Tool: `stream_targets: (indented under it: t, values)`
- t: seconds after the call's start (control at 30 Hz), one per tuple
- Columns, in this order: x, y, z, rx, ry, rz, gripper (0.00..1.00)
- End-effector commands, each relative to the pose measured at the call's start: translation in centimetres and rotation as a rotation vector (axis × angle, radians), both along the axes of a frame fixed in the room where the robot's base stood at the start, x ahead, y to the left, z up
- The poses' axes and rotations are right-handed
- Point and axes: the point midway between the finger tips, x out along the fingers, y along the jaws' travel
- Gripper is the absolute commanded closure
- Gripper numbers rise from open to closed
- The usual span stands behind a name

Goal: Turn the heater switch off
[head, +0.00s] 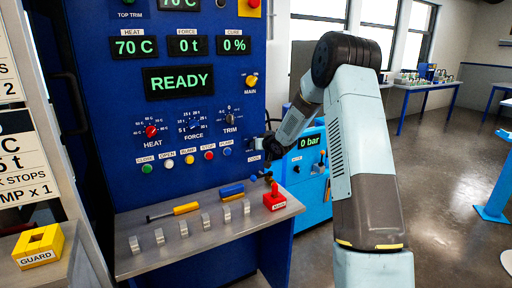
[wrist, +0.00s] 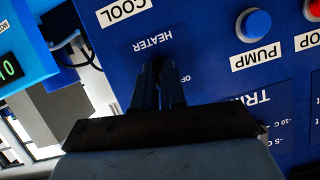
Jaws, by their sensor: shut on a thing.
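The blue press panel (head: 202,84) fills the left of the head view. My gripper (head: 259,143) is at the panel's lower right edge. In the wrist view my gripper (wrist: 159,85) has its dark fingers close together against the panel, just below the upside-down HEATER label (wrist: 152,42). Part of an OFF marking shows beside the fingers. The gripper is shut on the heater switch, which the fingers hide, so its position cannot be read.
A blue PUMP button (wrist: 256,25) sits close to the fingers. The panel also has a red HEAT knob (head: 152,131) and a green READY display (head: 179,82). A steel shelf (head: 210,236) below holds a red block (head: 274,199) and tools. A blue unit (head: 306,165) stands right.

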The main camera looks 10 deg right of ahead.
Motion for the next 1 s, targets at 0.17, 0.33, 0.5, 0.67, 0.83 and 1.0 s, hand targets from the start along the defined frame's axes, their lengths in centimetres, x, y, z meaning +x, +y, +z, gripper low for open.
stream_targets:
  t: [0.17,0.33,0.5,0.67,0.83,1.0]
  values:
    - [-0.13,0.22,-0.06,-0.163,-0.04,0.0,1.0]
    - [-0.16,0.41,-0.13,-0.32,-0.081,0.001,1.0]
    - [-0.2,0.58,-0.19,-0.475,-0.123,0.001,1.0]
    - [-0.25,0.69,-0.27,-0.615,-0.159,0.002,1.0]
    - [-0.26,0.74,-0.3,-0.741,-0.194,0.002,1.0]
    - [-0.28,0.8,-0.42,-0.837,-0.219,0.003,1.0]
